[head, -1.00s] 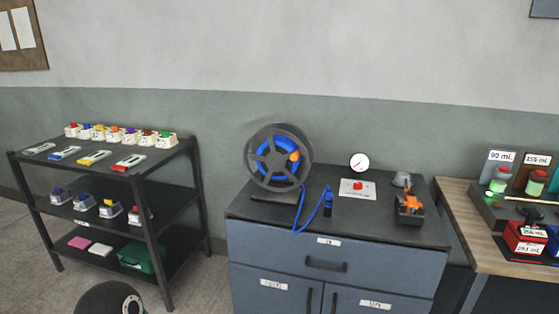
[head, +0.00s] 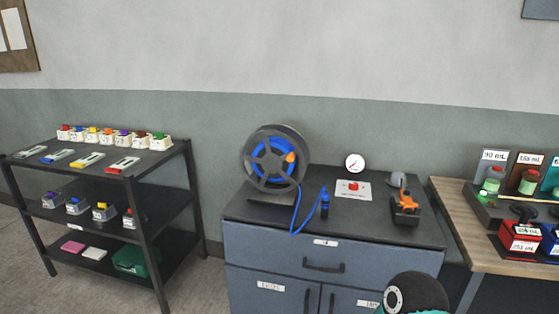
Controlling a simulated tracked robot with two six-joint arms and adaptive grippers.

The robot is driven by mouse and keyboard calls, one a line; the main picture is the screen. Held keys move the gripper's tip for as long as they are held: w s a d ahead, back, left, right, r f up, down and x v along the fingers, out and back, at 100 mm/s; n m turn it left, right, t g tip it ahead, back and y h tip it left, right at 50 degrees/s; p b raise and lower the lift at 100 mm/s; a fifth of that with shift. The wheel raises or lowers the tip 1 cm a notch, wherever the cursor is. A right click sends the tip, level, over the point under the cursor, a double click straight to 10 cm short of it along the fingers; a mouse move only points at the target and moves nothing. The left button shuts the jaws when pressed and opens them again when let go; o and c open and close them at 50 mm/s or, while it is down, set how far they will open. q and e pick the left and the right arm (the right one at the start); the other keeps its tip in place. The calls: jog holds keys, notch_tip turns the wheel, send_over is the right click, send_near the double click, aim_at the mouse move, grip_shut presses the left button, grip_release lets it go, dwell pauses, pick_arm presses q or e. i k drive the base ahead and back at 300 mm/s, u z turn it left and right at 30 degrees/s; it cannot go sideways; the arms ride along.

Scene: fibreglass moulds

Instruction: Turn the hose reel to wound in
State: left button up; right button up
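The hose reel (head: 274,160) stands upright at the left of the dark cabinet top. It has a dark grey spoked drum with blue hose wound inside and an orange knob (head: 291,157) on the right side of its face. A loose length of blue hose (head: 297,212) hangs from the reel over the cabinet's front edge and loops up to a dark blue nozzle (head: 324,203) standing beside the reel. Neither gripper can be made out in the head view.
The cabinet top (head: 365,225) also holds a red button on a white plate (head: 353,188), a round gauge (head: 355,162) and an orange-and-black tool (head: 404,207). A shelf rack (head: 150,165) stands left. A wooden bench (head: 460,205) with bottles stands right.

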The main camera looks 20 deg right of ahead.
aim_at(278, 154)
jog(key=u, duration=0.1)
jog(key=i, duration=1)
jog(key=z, duration=0.1)
